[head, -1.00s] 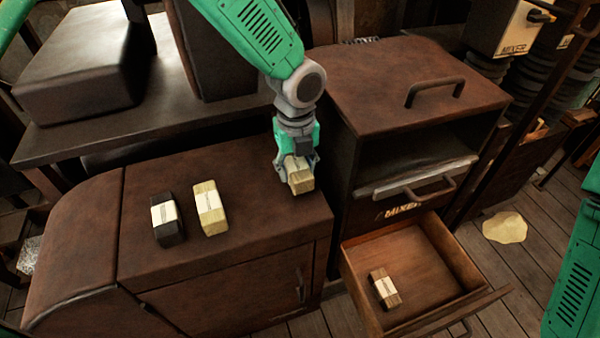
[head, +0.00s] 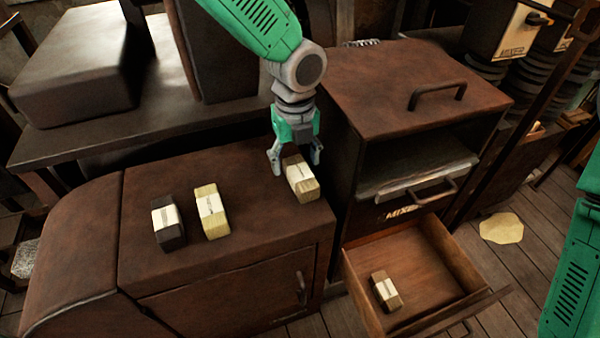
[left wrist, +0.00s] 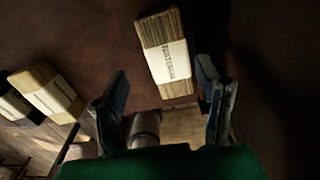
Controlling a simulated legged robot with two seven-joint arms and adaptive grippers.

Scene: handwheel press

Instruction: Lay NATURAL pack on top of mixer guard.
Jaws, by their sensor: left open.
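A tan pack with a pale label band (head: 302,180) lies on the brown cabinet top near its right edge. It also shows in the left wrist view (left wrist: 165,55), where its lettering looks like NATURAL but is blurred. My left gripper (head: 296,160) is open just behind this pack. In the left wrist view the pack lies ahead of the spread fingers (left wrist: 165,100), with nothing visibly gripped. The mixer guard (head: 385,85), a brown box top with a bar handle, stands to the right, its top bare. My right gripper is out of view.
A dark pack (head: 167,222) and a yellowish pack (head: 211,211) stand on the cabinet top (head: 250,240) to the left. An open drawer (head: 440,270) below the mixer holds a brown pack (head: 385,291). The guard's handle (head: 437,93) sticks up.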

